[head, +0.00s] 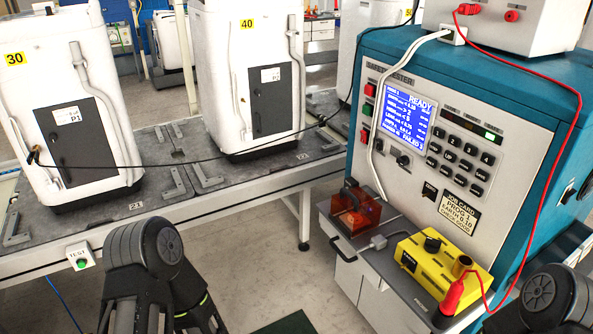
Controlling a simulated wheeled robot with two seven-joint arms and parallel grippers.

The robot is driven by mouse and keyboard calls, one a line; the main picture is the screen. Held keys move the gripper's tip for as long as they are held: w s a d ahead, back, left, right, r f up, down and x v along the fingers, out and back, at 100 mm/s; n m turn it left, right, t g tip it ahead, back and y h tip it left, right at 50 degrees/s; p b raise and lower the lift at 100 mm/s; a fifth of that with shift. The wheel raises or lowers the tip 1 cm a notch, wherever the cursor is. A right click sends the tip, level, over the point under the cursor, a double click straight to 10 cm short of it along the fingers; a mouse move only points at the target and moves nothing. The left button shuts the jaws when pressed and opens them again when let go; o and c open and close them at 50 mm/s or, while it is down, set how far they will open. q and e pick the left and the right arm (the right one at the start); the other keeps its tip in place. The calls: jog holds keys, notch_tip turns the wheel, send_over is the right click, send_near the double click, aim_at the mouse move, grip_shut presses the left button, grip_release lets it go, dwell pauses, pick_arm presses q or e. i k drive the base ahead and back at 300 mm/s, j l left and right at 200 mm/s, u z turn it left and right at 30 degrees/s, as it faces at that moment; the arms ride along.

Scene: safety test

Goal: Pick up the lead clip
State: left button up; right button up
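A red clip (453,296) on a red lead (549,185) rests at the front right of a yellow box (436,264); whether it grips the box's post cannot be told. A black lead (205,158) runs across the white units to a small dark clip end (35,157) at the left unit's side. Dark links of my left arm show at the bottom left and of my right arm at the bottom right. I see no fingertips of either gripper. My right arm's link is close to the red clip in the picture.
The tester (452,140) stands at the right, its screen reading READY. Its shelf holds an orange clear-covered box (355,211) and the yellow box. White units 30 (75,100) and 40 (240,70) stand on the conveyor bench (165,215). A green TEST button (81,262) is on its front.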

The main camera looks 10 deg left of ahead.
aim_at(35, 153)
jog(key=u, duration=0.5)
jog(key=i+j+u, duration=0.35)
jog(key=i, duration=0.3)
jog(key=i+u, duration=0.4)
jog(key=i, duration=0.85)
